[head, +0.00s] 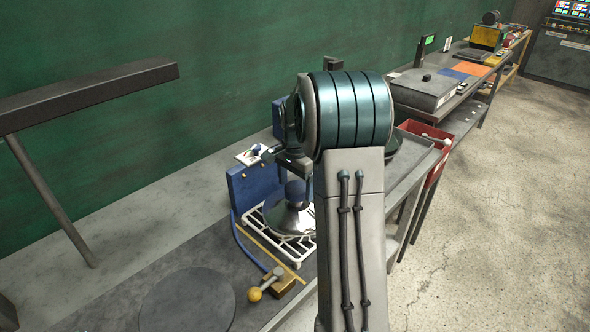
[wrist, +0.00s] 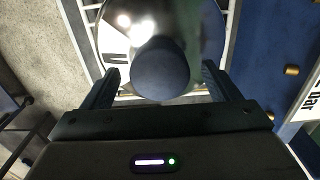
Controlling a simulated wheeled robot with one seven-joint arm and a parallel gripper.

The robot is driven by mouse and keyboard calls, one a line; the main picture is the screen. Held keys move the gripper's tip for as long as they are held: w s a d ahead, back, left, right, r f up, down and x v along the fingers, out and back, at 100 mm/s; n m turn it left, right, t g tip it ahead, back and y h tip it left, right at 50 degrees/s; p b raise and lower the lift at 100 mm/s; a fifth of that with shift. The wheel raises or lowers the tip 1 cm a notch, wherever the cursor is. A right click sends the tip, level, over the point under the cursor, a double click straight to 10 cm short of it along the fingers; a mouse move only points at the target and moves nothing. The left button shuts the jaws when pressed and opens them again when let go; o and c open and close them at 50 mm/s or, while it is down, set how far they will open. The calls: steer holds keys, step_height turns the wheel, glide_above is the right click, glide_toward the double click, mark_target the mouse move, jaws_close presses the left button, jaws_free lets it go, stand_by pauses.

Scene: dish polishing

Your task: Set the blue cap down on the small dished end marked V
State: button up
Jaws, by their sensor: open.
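The blue cap (head: 297,192) sits over the middle of a shiny dished end (head: 290,220). In the wrist view the round blue cap (wrist: 161,72) stands between the fingers of my gripper (wrist: 162,80). The gripper is open, with a gap on each side of the cap. The polished dished end (wrist: 205,30) lies beneath, with a dark letter on a pale patch at its left, partly hidden, which I cannot read for certain. In the head view my gripper (head: 288,170) is just above the cap, partly hidden by my arm.
The dished end rests on a white rack (head: 289,247). A blue box-like block (head: 253,189) stands behind it at the left. A yellow-knobbed lever (head: 256,293) and a dark round disc (head: 187,302) are in front. A red bin (head: 432,145) is at the right.

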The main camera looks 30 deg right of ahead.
mark_target(294, 189)
step_height(294, 189, up, 13)
steer(key=b, duration=0.1)
steer(key=shift+r, duration=0.1)
stand_by(0.5)
steer(key=shift+s+a, duration=0.1)
steer(key=s+a+n+t, duration=0.2)
steer(key=s+a+n, duration=0.5)
steer(key=s+a, duration=0.4)
steer(key=s+a+f+n, duration=0.2)
steer(key=s+f+n, duration=0.1)
steer(key=s, duration=0.4)
steer(key=s+a+f+n+t, duration=0.1)
steer(key=s+a+f+n, duration=0.1)
steer(key=s, duration=0.5)
steer(key=shift+s+a+f+n, duration=0.4)
steer(key=shift+f+n, duration=0.1)
steer(key=shift+n, duration=0.6)
steer(key=shift+d, duration=0.1)
